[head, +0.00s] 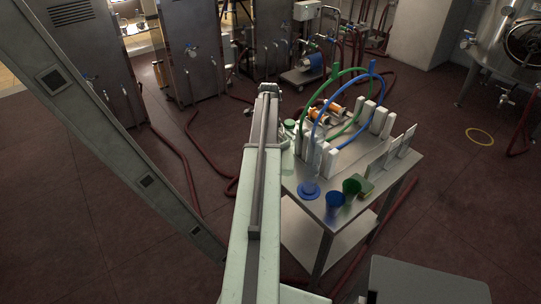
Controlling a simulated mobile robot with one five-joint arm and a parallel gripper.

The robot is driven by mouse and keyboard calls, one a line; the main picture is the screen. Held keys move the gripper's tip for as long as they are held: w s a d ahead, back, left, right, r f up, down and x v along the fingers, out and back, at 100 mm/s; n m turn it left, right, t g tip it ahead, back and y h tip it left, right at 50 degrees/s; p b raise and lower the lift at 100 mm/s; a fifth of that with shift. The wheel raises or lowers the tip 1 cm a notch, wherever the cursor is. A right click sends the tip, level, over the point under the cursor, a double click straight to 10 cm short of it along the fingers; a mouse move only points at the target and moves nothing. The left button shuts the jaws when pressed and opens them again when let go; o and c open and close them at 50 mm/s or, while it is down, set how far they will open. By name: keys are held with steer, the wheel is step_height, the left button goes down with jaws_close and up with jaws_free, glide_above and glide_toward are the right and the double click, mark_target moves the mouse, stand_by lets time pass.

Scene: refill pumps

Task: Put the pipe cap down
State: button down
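A blue round cap (309,189) lies on the near left part of the steel table (318,206). A small green round cap (290,124) shows at the table's far left corner, right beside my arm. I cannot tell whether the green cap rests on the table or is held. My arm reaches forward along the table's left side. My gripper's fingers cannot be made out; the arm hides that area, so whether they are open or shut does not show.
A blue cup (334,201) and a green cup (351,188) stand near the table's front edge. White blocks, a green hose (322,92) and a blue hose (345,79) fill the back. Red hoses (178,155) lie on the floor. A grey beam (110,120) crosses at left.

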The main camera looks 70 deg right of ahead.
steer(key=shift+r, duration=0.15)
stand_by(0.7)
step_height(320, 180, up, 28)
steer(key=p, duration=2.8)
